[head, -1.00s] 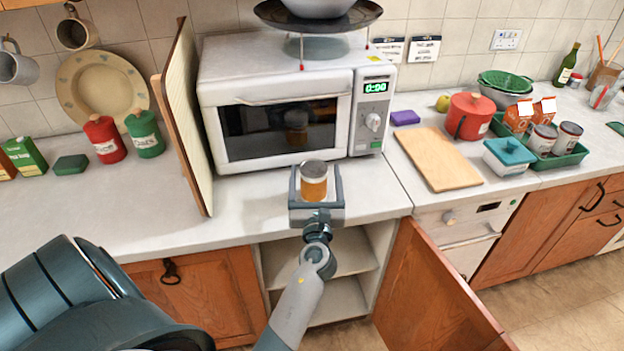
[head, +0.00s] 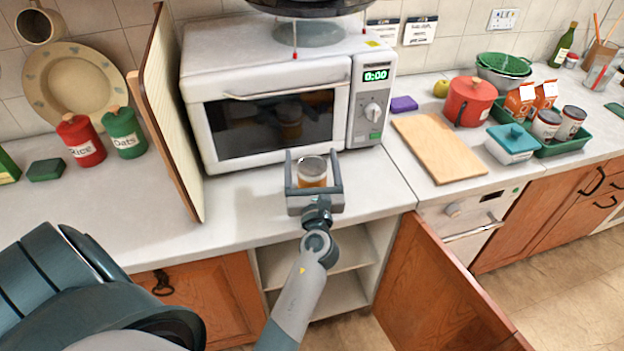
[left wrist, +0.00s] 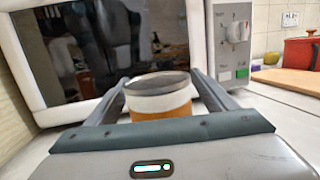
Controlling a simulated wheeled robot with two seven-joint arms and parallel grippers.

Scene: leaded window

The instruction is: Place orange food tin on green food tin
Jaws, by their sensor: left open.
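An orange food tin (head: 312,172) with a pale upper band and grey lid stands upright in front of the microwave. My left gripper (head: 314,172) is open, with one finger on each side of the tin. In the left wrist view, the orange tin (left wrist: 159,102) sits between the spread fingers, its lower part hidden by the gripper body. I cannot make out a green food tin in either view. My right gripper is not in view.
A white microwave (head: 270,105) stands close behind the tin. A tall wooden board (head: 165,120) leans at its left. A green Oats canister (head: 123,132) and red Rice canister (head: 81,140) stand further left. A chopping board (head: 438,148) lies right. A cupboard door (head: 435,290) hangs open below.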

